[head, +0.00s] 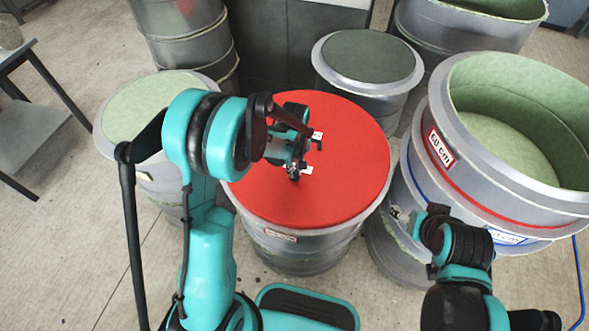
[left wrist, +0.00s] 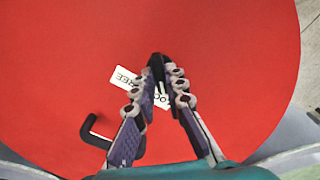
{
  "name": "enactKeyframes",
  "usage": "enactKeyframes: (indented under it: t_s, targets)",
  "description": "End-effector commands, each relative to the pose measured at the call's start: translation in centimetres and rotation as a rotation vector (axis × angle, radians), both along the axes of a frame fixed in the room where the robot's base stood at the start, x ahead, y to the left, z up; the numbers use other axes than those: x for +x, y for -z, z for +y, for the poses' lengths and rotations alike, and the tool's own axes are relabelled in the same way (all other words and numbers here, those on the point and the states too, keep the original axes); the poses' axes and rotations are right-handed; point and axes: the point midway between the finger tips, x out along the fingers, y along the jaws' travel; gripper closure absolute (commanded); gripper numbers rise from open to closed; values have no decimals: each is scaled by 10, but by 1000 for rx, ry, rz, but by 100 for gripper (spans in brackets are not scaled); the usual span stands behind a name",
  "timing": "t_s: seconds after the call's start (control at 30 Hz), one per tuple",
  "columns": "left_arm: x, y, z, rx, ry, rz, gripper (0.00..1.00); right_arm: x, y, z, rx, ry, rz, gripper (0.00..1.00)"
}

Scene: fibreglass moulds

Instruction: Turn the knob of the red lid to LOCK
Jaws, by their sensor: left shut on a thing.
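The red lid (head: 350,165) lies flat on top of a grey drum (head: 300,250) in the middle of the head view. It fills most of the left wrist view (left wrist: 60,60). My left gripper (head: 296,166) is over the lid's middle. In the left wrist view its fingers (left wrist: 158,72) close on the black knob (left wrist: 157,64), which they largely hide. A white FREE label (left wrist: 124,77) lies left of the fingers. A LOCK label (left wrist: 160,97) shows between them, partly covered. My right gripper (head: 412,222) is low beside the drum at right, its jaws unclear.
A bent black handle (left wrist: 92,130) stands on the lid left of the fingers. A large open mould (head: 470,165) with a 60 cm label is close at right. Closed drums stand behind (head: 370,60) and at left (head: 140,110). A table (head: 25,130) is far left.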

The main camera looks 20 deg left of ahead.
Motion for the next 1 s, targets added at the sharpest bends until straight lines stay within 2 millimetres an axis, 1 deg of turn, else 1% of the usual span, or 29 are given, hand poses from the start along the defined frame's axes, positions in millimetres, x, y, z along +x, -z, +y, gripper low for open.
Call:
enactKeyframes:
  t_s: [0.4,0.43,0.47,0.5,0.83,0.93,1.0]
  targets:
    - [0,0,0,1,-7,-1,100,0,0,0,0,0,0,35]
    - [0,0,0,1,-7,-1,80,0,0,0,0,0,0,35]
    - [0,0,0,1,-6,-1,72,0,0,0,0,0,0,35]
    - [0,0,0,1,-6,-1,67,0,0,0,0,0,0,35]
    - [0,-3,0,0,-6,0,67,0,0,0,0,0,0,35]
    - [0,-13,0,0,-5,0,67,0,0,0,0,0,0,35]
    - [0,-25,0,0,-6,0,67,0,0,0,0,0,0,35]
